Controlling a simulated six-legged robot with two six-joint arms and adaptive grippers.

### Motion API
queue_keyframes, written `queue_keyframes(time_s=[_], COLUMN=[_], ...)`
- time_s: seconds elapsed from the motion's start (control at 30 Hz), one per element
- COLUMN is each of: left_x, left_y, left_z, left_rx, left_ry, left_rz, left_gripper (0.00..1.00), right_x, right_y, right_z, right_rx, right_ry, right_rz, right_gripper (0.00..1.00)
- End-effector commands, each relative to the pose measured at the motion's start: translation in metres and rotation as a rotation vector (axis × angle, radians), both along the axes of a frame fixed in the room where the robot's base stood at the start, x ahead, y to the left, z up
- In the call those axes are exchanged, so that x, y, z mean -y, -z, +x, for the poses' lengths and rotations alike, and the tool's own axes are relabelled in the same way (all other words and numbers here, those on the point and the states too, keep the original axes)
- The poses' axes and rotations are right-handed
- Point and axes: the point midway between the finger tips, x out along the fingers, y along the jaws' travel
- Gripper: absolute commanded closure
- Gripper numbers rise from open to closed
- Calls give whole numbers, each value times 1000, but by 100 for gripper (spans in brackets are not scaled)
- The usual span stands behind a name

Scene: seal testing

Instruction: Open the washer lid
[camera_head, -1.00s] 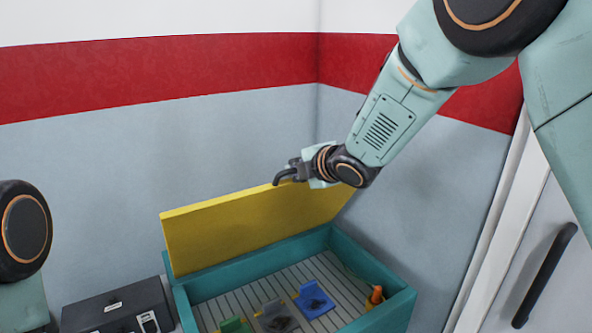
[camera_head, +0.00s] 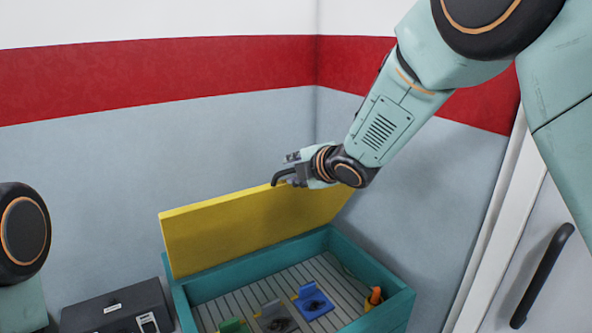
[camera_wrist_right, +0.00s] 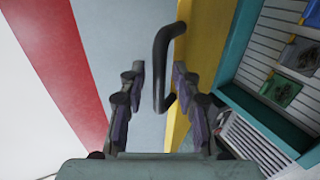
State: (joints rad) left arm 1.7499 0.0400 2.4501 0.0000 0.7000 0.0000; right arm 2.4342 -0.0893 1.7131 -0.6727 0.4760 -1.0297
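The washer is a teal box (camera_head: 392,307) whose yellow lid (camera_head: 225,232) stands raised along its back side, facing the front. A dark curved handle (camera_wrist_right: 161,62) on the lid's edge shows in the right wrist view. My right gripper (camera_wrist_right: 158,98) is open there, with one finger on each side of the handle and visible gaps to both. In the head view my right gripper (camera_head: 290,165) is at the lid's top edge, its fingers partly hidden. My left gripper is out of view; only part of my left arm shows at the left edge.
Inside the washer, a blue piece (camera_head: 314,302), a grey piece (camera_head: 275,318) and a green piece (camera_head: 233,326) rest on a slatted floor. A black case (camera_head: 118,307) stands left. A door handle (camera_head: 543,275) is at right.

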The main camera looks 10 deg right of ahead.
Motion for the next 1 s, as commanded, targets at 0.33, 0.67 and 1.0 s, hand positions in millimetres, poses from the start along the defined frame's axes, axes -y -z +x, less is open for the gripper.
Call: queue_keyframes(time_s=[0.33,0.67,1.0], left_x=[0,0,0], left_y=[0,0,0], left_z=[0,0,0], left_rx=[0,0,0], left_ry=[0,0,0], left_rz=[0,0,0], left_gripper=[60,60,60], right_x=[12,30,37], right_y=[-18,-45,-55], right_z=[-32,-83,-102], right_rx=[0,1,0], right_ry=[3,1,0], right_rz=[1,3,-1], right_gripper=[67,67,67])
